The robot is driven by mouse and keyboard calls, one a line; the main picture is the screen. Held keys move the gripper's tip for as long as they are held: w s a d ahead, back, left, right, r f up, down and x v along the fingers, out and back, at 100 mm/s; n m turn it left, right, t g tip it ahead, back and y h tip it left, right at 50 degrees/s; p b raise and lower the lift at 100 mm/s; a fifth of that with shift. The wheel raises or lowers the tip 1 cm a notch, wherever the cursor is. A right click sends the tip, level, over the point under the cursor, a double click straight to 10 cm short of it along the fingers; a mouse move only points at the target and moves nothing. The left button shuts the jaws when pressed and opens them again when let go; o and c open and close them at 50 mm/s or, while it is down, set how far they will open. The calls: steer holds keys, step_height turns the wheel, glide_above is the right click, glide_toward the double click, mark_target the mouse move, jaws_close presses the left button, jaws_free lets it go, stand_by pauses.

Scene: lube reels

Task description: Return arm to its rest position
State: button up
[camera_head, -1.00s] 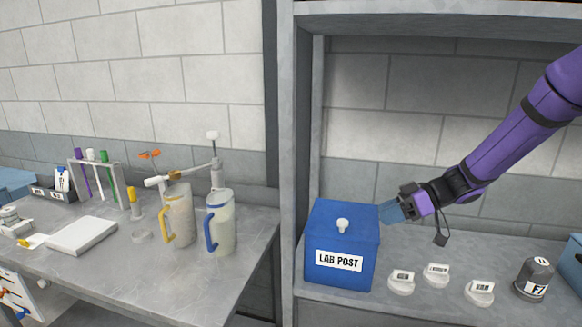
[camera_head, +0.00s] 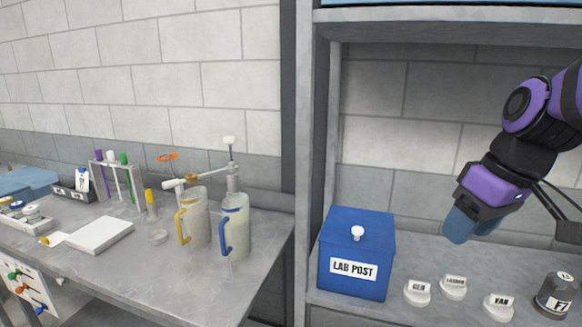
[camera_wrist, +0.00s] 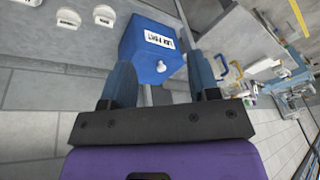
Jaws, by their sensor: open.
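My gripper (camera_head: 472,224) hangs from the purple arm at the right of the head view, above the shelf and to the right of the blue LAB POST box (camera_head: 355,262). In the wrist view its two blue fingers (camera_wrist: 160,85) stand wide apart with nothing between them. The blue box (camera_wrist: 148,52) shows beyond the fingers there, apart from them.
Several white labelled pieces (camera_head: 453,287) and a dark canister (camera_head: 557,295) stand on the shelf below my gripper. A grey upright (camera_head: 306,120) parts the shelf from the bench (camera_head: 270,240), which holds two handled jugs (camera_head: 234,228) and a tube rack (camera_head: 115,182).

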steer(key=s+d+r+m+t+h, duration=0.2)
steer(key=s+d+r+m+t, duration=0.1)
steer(key=s, duration=0.5)
steer(key=shift+s+d+r+m, duration=0.15)
steer(key=shift+d+r+m, duration=0.25)
steer(key=shift+m, duration=0.4)
steer(key=shift+f, duration=0.1)
